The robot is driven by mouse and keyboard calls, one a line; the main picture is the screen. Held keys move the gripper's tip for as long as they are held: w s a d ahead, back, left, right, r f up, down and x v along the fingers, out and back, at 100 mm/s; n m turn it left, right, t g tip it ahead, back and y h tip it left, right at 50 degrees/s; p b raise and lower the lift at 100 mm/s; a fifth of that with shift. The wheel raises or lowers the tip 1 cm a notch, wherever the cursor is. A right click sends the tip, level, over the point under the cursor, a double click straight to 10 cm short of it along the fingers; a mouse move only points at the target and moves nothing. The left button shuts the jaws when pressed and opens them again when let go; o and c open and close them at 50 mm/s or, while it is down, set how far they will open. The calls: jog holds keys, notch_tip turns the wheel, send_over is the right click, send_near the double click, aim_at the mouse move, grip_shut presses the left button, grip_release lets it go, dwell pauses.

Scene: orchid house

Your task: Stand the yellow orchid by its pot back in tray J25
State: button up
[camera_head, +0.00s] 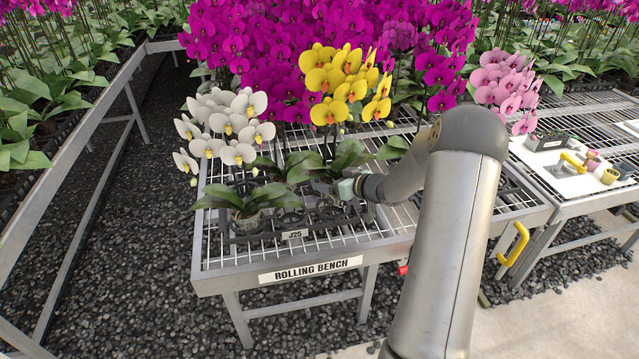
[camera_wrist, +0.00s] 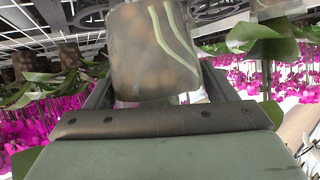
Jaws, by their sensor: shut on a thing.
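The yellow orchid (camera_head: 350,90) stands upright over the rolling bench, its green leaves spreading low around my gripper (camera_head: 345,188). In the wrist view my gripper (camera_wrist: 150,105) is shut on its clear pot (camera_wrist: 150,50), which shows brown bark and pale roots inside. In the head view the pot is mostly hidden by leaves and my gripper. Black tray J25 (camera_head: 262,238) lies at the front of the bench, with its label facing forward and empty round openings at its middle and right. The pot is at or just above the tray's back right part; I cannot tell if it touches.
A white orchid (camera_head: 228,125) stands in the tray's left part, close to the yellow one. Magenta orchids (camera_head: 260,40) crowd behind. A pink orchid (camera_head: 508,85) stands at the right. A side table (camera_head: 560,185) holds small tools and pots. Bench mesh (camera_head: 380,225) is bare at front right.

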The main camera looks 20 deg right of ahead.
jog(key=shift+d+f+b, duration=0.15)
jog(key=shift+f+b, duration=1.25)
jog(key=shift+f, duration=0.1)
jog(key=shift+f+b, duration=0.65)
jog(key=shift+f, duration=0.9)
jog(key=shift+r, duration=0.1)
